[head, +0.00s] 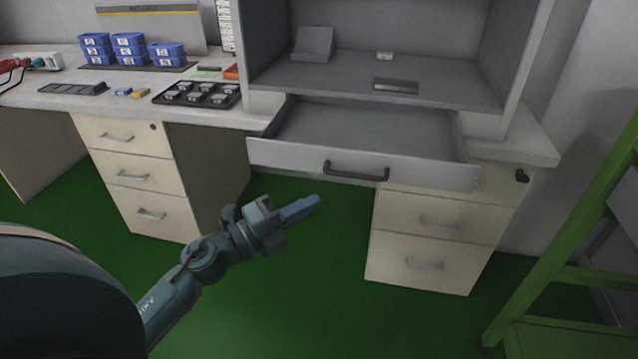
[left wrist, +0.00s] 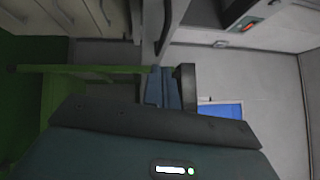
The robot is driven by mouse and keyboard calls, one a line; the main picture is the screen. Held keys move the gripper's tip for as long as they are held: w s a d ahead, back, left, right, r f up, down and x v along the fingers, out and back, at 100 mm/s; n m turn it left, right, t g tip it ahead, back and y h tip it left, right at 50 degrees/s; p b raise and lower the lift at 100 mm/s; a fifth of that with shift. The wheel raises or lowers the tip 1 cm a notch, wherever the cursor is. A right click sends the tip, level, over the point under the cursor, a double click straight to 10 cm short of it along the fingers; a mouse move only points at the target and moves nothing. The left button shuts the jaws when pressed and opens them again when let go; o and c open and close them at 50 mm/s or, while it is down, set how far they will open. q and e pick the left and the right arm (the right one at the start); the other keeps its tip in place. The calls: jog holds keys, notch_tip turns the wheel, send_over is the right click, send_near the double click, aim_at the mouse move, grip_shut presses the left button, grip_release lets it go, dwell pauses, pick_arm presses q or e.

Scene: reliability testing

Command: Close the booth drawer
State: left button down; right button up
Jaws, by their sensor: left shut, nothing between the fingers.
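The booth drawer (head: 290,158) is pulled out below the grey booth in the head view. Its white front has a dark bar handle (head: 356,171), and its tray looks empty. My left gripper (head: 312,203) is shut and empty. In the picture it is below and left of the drawer handle, apart from it, over the green floor. Its fingers also show in the left wrist view (left wrist: 163,88). My right gripper is not in view.
The booth (head: 440,85) stands on a white bench. A cream drawer unit (head: 430,240) stands under its right side, another (head: 140,180) at left. Blue bins (head: 130,48) and a black tray (head: 198,94) sit on the left bench. A green frame (head: 570,240) stands at right.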

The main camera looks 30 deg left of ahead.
pick_arm(q)
jog(key=shift+w+r, duration=0.25)
jog(key=shift+w, duration=1.15)
jog(key=shift+w+r, duration=0.2)
jog(key=shift+w, duration=1.15)
